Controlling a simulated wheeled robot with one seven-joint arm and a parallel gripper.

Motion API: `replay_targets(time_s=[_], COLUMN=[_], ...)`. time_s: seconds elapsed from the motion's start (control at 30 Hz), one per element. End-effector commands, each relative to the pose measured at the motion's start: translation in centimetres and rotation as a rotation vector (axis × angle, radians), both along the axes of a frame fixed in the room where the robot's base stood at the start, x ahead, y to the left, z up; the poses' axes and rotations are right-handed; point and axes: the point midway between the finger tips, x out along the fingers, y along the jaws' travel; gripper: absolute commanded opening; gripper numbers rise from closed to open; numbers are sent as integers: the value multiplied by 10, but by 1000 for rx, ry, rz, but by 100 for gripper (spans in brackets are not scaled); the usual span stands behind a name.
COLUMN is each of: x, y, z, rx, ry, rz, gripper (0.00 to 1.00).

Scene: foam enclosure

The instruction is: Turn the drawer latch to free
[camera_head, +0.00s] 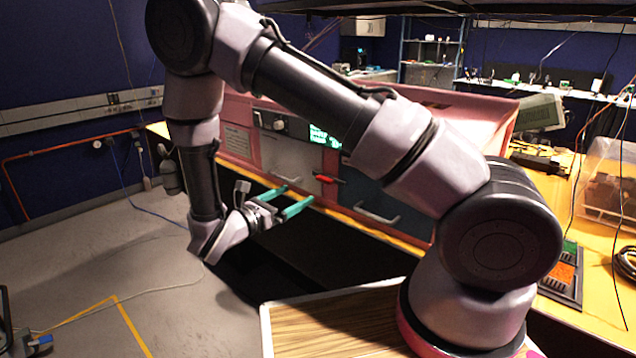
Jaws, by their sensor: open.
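A small red lever (328,179), which looks like the drawer latch, sits on the front of the pink enclosure (470,105). It lies roughly level, between a grey panel and a dark drawer front (370,190) with a pale bar handle (377,215). My gripper (298,193) has two teal fingers spread apart, with nothing between them. It is left of and slightly lower than the red lever in the picture, and appears apart from it. My arm crosses above and hides part of the enclosure front.
A grey panel (285,155) with its own handle is left of the lever. A green-lit display (324,136) and a knob are above. The yellow bench (600,200) holds a clear bin (608,180) and green and orange trays at right. Grey floor is open at left.

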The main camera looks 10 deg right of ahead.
Motion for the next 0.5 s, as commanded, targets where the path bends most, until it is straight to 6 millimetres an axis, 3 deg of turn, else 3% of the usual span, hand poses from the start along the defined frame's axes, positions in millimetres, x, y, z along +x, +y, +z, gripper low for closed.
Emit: replay_targets(time_s=[0.5], x=[50], y=[-71], z=[1], rx=[3], ry=[0], rz=[-6], gripper=[100])
